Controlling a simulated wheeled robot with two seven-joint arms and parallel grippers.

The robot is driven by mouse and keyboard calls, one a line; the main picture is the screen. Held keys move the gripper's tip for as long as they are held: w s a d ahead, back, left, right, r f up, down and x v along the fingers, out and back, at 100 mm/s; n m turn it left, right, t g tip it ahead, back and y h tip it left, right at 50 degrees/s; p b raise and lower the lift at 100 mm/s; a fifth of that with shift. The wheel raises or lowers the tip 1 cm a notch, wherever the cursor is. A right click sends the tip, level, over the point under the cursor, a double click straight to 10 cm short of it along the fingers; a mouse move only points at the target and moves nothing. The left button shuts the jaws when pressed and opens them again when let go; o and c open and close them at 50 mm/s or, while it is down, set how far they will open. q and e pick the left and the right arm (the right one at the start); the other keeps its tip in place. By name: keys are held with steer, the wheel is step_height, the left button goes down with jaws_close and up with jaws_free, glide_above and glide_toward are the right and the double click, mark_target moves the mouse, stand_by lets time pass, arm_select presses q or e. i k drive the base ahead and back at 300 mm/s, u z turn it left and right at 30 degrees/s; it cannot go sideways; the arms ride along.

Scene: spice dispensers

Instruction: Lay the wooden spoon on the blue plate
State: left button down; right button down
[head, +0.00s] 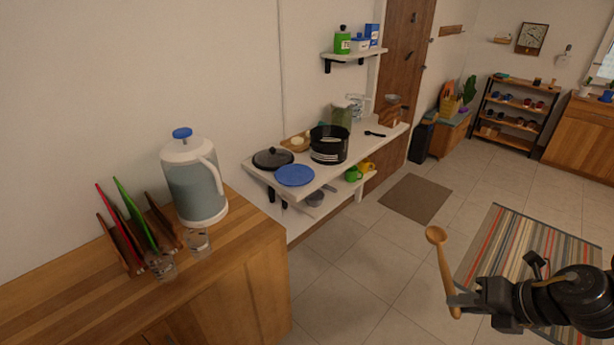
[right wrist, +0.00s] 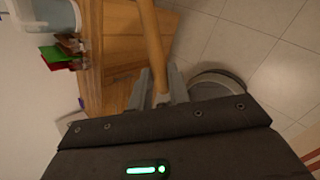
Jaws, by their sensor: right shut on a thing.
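The wooden spoon (head: 444,268) is upright in the head view, bowl end up, above the floor at the right. My right gripper (head: 462,302) is shut on the spoon's handle near its lower end. In the right wrist view the spoon (right wrist: 152,42) runs up from between the fingers of the gripper (right wrist: 161,88). The blue plate (head: 295,175) lies on the near end of the white shelf, well apart from the spoon. My left gripper is not in view.
On the white shelf (head: 375,146), a black lidded pan (head: 273,158) and a black pot (head: 329,144) stand close by the plate. A wooden counter (head: 236,245) with a water dispenser (head: 195,180), glasses and boards is at the left. Open tiled floor lies between.

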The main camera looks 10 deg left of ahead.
mark_target(290, 178)
steer(key=u, duration=1.35)
steer(key=i, duration=1)
